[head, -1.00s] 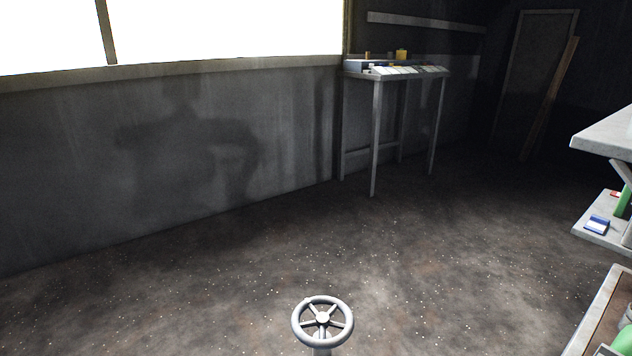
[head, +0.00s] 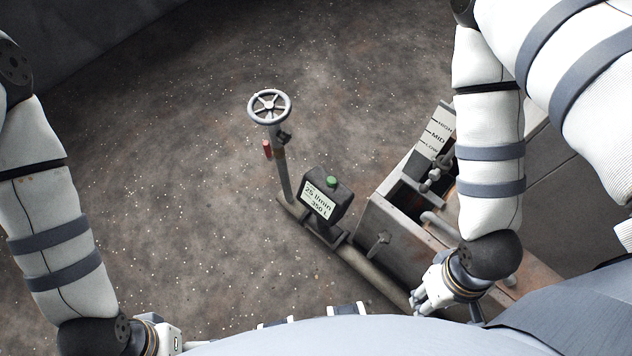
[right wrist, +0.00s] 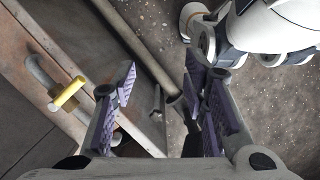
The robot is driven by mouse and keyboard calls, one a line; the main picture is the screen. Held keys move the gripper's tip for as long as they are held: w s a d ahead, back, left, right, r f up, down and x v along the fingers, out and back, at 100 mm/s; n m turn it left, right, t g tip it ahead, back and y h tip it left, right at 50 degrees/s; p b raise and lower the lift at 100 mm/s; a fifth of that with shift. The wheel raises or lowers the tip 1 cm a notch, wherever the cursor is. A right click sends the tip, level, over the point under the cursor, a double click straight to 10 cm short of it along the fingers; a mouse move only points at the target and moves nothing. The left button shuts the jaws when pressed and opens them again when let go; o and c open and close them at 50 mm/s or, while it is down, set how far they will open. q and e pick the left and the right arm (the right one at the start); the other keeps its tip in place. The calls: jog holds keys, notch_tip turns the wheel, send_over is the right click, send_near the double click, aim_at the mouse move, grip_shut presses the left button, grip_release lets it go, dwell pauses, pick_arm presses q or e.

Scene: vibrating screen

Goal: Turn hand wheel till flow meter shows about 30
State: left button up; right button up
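The grey hand wheel (head: 269,107) tops an upright pipe in the head view, with no gripper near it. The flow meter (head: 323,198) sits lower on the same pipework, a dark box with a green button. Its display appears to read 25 l/min and 350 L. My right gripper (head: 424,298) is low and to the right of the meter; in the right wrist view (right wrist: 160,95) its fingers are apart with nothing between them. My left gripper (head: 168,337) is at the bottom left, its fingers largely hidden.
A metal trough (head: 388,222) with a HIGH, MID, LOW gauge (head: 434,138) stands to the right of the meter. A red handle (head: 267,149) hangs on the wheel's pipe. The right wrist view shows a yellow handle (right wrist: 68,93). Floor left of the wheel is clear.

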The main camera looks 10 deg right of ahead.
aim_at(273, 108)
dwell(0.5)
